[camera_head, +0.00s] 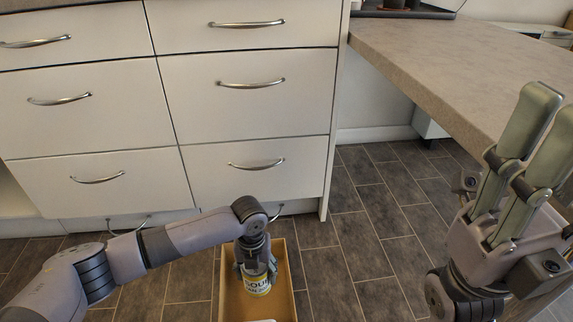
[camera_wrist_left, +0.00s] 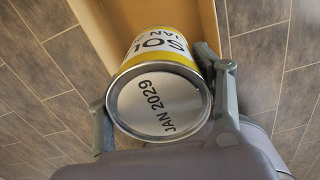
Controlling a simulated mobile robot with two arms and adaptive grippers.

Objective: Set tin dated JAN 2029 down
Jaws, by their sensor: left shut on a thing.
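My left gripper (camera_head: 256,276) is shut around a tin (camera_head: 258,288) with a white label and yellow bands. The tin also shows in the left wrist view (camera_wrist_left: 160,102), where its silvery end reads JAN 2029 and a finger lies on each side. In the head view the tin is within the outline of an open yellow-brown box (camera_head: 289,275) on the floor. I cannot tell whether it touches the box's bottom. My right gripper (camera_head: 555,108) is raised at the right with nothing visible between its fingers; their spacing is unclear from this angle.
Cream cabinet drawers (camera_head: 250,97) with bar handles stand behind the box. A stone-look countertop (camera_head: 450,62) extends at the right, close to my right gripper. Dark tiled floor (camera_head: 350,235) is clear to the right of the box.

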